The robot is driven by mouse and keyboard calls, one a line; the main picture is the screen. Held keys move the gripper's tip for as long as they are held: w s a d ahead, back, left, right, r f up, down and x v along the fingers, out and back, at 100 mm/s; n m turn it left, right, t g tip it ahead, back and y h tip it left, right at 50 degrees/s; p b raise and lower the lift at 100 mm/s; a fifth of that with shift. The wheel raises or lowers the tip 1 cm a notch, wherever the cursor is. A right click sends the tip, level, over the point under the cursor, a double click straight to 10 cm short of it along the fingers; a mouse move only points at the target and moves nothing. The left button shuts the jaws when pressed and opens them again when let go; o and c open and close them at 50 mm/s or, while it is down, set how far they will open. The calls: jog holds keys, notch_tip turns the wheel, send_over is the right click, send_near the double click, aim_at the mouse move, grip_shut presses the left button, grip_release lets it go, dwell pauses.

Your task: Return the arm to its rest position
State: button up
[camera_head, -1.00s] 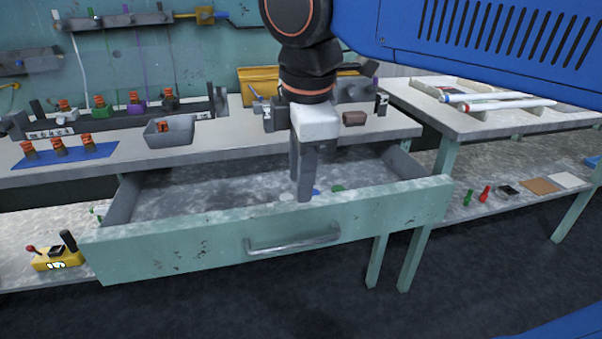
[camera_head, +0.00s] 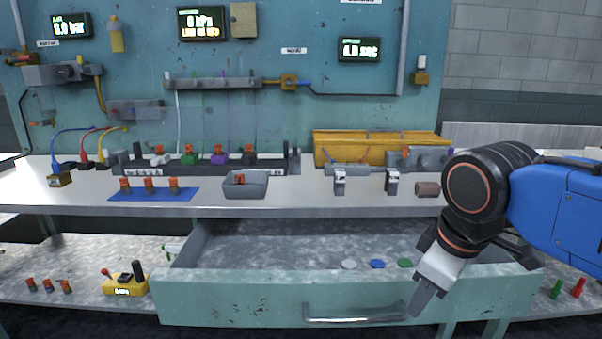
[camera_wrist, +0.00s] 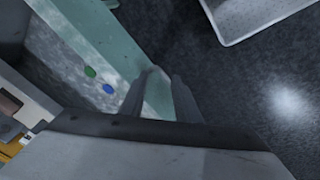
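My arm is bent at the right of the head view. My gripper (camera_head: 418,300) points down and left, in front of the right part of the open drawer's front. In the wrist view my gripper (camera_wrist: 166,82) shows two grey fingers with a narrow gap and nothing between them. The teal drawer (camera_head: 240,300) is pulled out. A white disc (camera_head: 349,264), a blue disc (camera_head: 377,264) and a green disc (camera_head: 405,263) lie in it. The blue disc (camera_wrist: 107,89) and green disc (camera_wrist: 89,71) also show in the wrist view.
The bench top (camera_head: 70,190) behind holds a grey bin (camera_head: 245,190), a blue mat (camera_head: 125,195) with orange-topped parts, and a yellow container (camera_head: 380,145). A yellow control box (camera_head: 125,286) stands on the lower shelf. A pale tray (camera_wrist: 262,18) shows in the wrist view.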

jog(key=s+d+f+m+t, duration=0.1)
jog(key=s+d+f+m, duration=0.2)
jog(key=d+f+m, duration=0.4)
notch_tip(320, 180, down, 3)
jog(key=shift+s+d+f+m, duration=0.15)
jog(key=shift+d+m, duration=0.15)
jog(key=shift+m, duration=0.7)
